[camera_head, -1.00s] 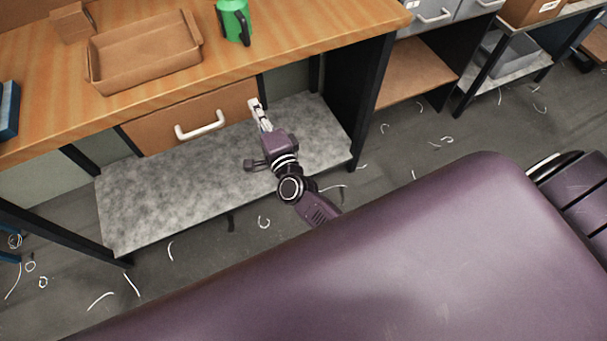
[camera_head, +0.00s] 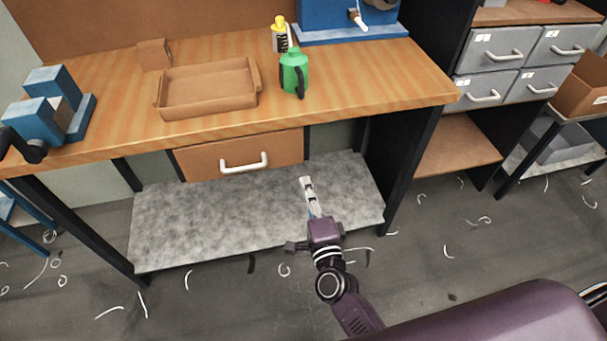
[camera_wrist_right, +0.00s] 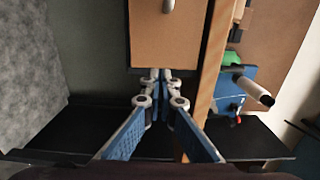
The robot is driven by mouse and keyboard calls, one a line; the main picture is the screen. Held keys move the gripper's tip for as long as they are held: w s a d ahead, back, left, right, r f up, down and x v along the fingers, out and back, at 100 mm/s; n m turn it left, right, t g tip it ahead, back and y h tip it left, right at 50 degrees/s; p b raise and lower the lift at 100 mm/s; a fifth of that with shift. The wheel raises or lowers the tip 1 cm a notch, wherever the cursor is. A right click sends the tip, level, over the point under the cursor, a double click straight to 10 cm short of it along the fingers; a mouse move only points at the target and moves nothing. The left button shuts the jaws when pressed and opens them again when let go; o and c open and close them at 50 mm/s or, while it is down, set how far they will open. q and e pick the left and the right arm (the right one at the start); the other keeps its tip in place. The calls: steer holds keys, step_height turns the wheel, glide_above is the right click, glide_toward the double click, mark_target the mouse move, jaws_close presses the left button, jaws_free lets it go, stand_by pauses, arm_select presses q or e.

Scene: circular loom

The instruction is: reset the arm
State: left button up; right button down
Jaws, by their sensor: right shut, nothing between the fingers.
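My right gripper (camera_head: 306,184) is in the head view, in front of the workbench and over the grey lower shelf (camera_head: 180,225). It is below and to the right of the drawer handle and touches nothing that I can see. In the right wrist view its two blue-sided fingers (camera_wrist_right: 160,78) converge and their tips are together, with nothing between them. My right arm reaches up from the lower right of the head view. My left gripper is in neither view.
The wooden bench (camera_head: 120,120) carries a cardboard tray (camera_head: 205,103), a green can (camera_head: 290,72), a yellow-capped bottle (camera_head: 279,38) and a blue vise (camera_head: 50,105). The drawer (camera_head: 200,162) below is shut. Grey drawers (camera_head: 495,50) stand at right. White scraps litter the floor.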

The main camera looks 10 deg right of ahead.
steer(key=s+f+n+g+y, duration=0.1)
steer(key=s+f+n+g, duration=0.25)
steer(key=s+f, duration=0.45)
steer(key=s+f+n+g+y, duration=0.15)
steer(key=s+f+n, duration=0.3)
steer(key=f, duration=0.75)
steer(key=s+f+n+g, duration=0.3)
steer(key=s+f+n, duration=0.15)
steer(key=f, duration=0.55)
arm_select(q)
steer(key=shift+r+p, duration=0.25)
steer(key=shift+p, duration=0.05)
arm_select(e)
steer(key=s+d+f+n+g, duration=0.2)
steer(key=s+f, duration=0.3)
steer(key=s, duration=0.4)
steer(key=s+d+f+n+g+h, duration=0.1)
steer(key=s+d+f+n+g, duration=0.2)
steer(key=s, duration=0.7)
steer(key=s+d+f+n+g+h, duration=0.1)
steer(key=s+d+f+n+g, duration=0.2)
steer(key=s+d+f, duration=0.3)
steer(key=s+f+g, duration=0.1)
steer(key=s+f, duration=0.2)
steer(key=s, duration=0.1)
steer(key=shift+s, duration=0.2)
steer(key=c, duration=2.7)
jaws_free()
steer(key=shift+h, duration=0.25)
